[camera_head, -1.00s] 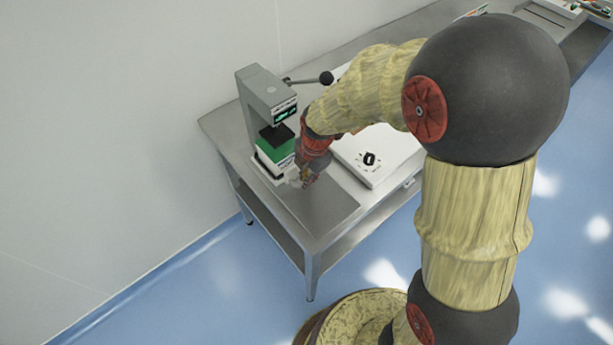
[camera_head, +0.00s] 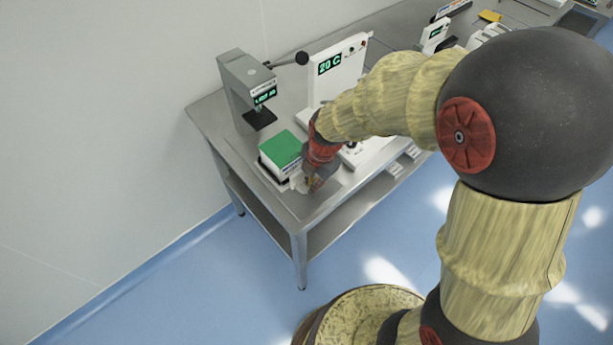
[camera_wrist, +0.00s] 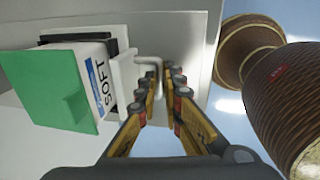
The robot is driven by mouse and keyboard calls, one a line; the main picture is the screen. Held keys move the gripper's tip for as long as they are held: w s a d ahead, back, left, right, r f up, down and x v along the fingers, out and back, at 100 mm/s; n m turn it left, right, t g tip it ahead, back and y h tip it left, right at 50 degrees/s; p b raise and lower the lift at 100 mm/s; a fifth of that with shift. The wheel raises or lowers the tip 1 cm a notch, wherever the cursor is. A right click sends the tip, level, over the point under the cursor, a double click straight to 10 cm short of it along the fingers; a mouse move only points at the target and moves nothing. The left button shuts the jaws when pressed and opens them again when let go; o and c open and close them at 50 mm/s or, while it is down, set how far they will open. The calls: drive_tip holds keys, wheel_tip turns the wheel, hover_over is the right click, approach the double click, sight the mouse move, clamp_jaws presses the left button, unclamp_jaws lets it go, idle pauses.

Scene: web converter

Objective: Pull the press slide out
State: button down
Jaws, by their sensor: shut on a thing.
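The press (camera_head: 245,80) stands at the back left of the metal bench, with a lit display and a dark pressing plate (camera_head: 259,118). The press slide (camera_head: 272,178) is out in front of it, towards the bench's front left corner. A white box with a green top (camera_head: 281,149) sits on the slide, clear of the pressing plate. In the wrist view the box's side reads SOFT (camera_wrist: 106,100). My gripper (camera_head: 309,184) is shut on the slide's pale bent handle (camera_wrist: 151,68), which passes between the fingers. The fingers (camera_wrist: 162,95) partly hide the handle.
A white unit with a 20 C display (camera_head: 338,66) stands right of the press, partly behind my arm. The press lever with a black knob (camera_head: 301,58) reaches right. The bench's front edge is close to my gripper, with blue floor (camera_head: 190,280) beyond.

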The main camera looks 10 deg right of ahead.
drive_tip(key=s+d, duration=0.1)
drive_tip(key=s, duration=0.1)
drive_tip(key=s+d, duration=0.1)
drive_tip(key=s, duration=0.1)
drive_tip(key=s+d, duration=0.2)
drive_tip(key=shift+b, duration=0.4)
drive_tip(key=c, duration=2.3)
unclamp_jaws()
drive_tip(key=shift+f, duration=0.15)
drive_tip(key=shift+o, duration=0.5)
wheel_tip(320, 180, up, 9)
drive_tip(key=s+p, duration=0.1)
drive_tip(key=p, duration=0.5)
drive_tip(key=shift+d, duration=0.4)
wheel_tip(320, 180, up, 12)
drive_tip(key=s+d, duration=0.1)
drive_tip(key=shift+s, duration=0.3)
